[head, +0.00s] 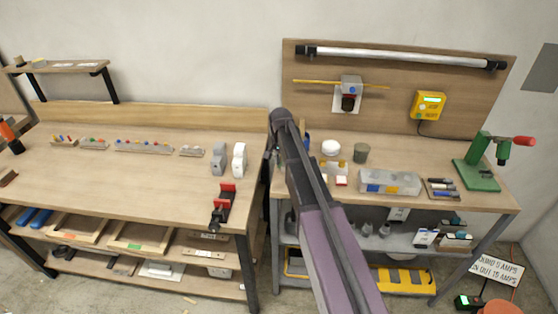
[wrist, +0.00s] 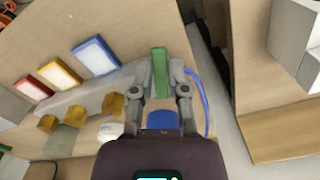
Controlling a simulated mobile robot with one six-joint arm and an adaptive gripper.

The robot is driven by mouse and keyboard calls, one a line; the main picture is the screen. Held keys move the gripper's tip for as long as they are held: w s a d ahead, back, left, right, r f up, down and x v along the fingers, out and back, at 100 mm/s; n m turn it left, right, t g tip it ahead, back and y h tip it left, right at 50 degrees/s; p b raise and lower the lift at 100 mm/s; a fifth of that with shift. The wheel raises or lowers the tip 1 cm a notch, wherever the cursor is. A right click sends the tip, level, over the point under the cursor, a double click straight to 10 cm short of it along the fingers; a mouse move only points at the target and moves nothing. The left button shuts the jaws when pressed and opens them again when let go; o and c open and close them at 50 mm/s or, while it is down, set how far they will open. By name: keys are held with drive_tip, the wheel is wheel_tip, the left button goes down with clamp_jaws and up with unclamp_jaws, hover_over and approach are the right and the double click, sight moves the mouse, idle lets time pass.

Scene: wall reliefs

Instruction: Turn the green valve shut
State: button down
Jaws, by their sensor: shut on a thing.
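The green valve handle (wrist: 160,72) shows in the wrist view as a narrow upright green bar between my two fingers. My gripper (wrist: 161,80) is shut on it, with a finger against each side. A blue part (wrist: 163,121) lies between the finger bases, and a thin blue hose (wrist: 201,88) curves past the right finger. The valve's body cannot be made out. In the head view my arm covers the gripper and the valve, near the left end of the right-hand bench (head: 430,200).
Blue (wrist: 95,55), yellow (wrist: 60,75) and red (wrist: 33,88) framed bins stand left of the gripper, with yellow blocks (wrist: 113,104) and a white dome (wrist: 110,131) close by. A left-hand bench (head: 120,175) stands across a narrow gap. A green press (head: 480,170) stands far right.

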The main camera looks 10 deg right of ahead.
drive_tip(key=shift+s+d+n, duration=0.25)
drive_tip(key=shift+d+n, duration=0.1)
drive_tip(key=shift+n, duration=0.75)
drive_tip(key=shift+s+d+n, duration=0.2)
drive_tip(key=shift+d+n, duration=0.1)
drive_tip(key=shift+n, duration=0.8)
drive_tip(key=c, duration=0.6)
unclamp_jaws()
drive_tip(key=shift+c, duration=0.2)
drive_tip(key=shift+w+a+m, duration=0.15)
drive_tip(key=shift+m, duration=0.25)
